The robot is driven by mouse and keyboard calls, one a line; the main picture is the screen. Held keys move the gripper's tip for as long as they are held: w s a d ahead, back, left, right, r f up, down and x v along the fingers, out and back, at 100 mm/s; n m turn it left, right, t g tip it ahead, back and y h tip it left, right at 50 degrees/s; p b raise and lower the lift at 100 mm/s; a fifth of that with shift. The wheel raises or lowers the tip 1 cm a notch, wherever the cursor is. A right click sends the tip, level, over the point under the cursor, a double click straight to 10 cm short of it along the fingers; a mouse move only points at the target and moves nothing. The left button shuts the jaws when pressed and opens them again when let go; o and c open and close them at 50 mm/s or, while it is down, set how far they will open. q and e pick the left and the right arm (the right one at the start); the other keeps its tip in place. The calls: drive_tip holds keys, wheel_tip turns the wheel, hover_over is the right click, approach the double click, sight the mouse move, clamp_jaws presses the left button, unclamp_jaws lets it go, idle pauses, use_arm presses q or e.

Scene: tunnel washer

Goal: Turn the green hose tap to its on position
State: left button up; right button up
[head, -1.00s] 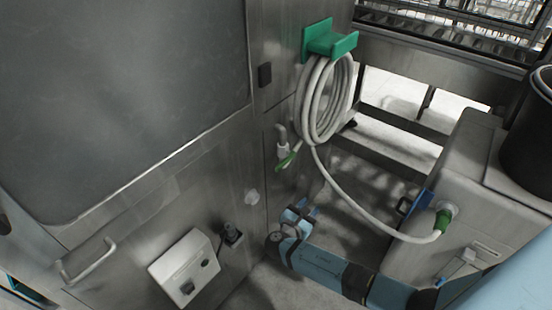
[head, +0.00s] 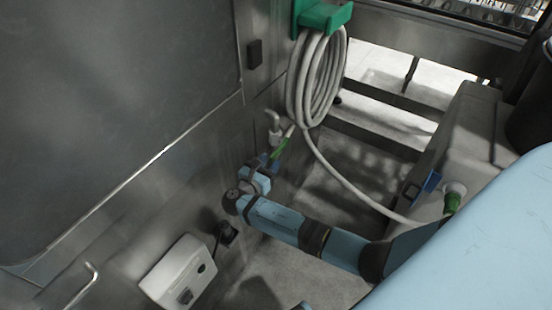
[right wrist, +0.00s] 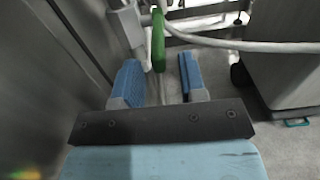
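The green tap handle (head: 280,147) hangs below the white tap body (head: 274,128) on the steel wall. In the right wrist view the green handle (right wrist: 158,42) stands just ahead of my fingers, about in line with the gap between them. My right gripper (head: 268,160) is close below the handle; in the wrist view my right gripper (right wrist: 160,78) has its two blue fingers apart with nothing held between them. I cannot tell whether the handle touches a finger. My left gripper is not in view.
A coiled white hose (head: 318,80) hangs on a green holder (head: 322,17) above the tap. The hose runs to a green connector (head: 452,202) on a grey unit at the right. A white control box (head: 178,272) is on the wall at lower left.

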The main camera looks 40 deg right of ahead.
sight(276, 155)
drive_tip(key=shift+b+x, duration=0.6)
drive_tip(key=shift+x, duration=1.5)
drive_tip(key=shift+c, duration=0.4)
clamp_jaws()
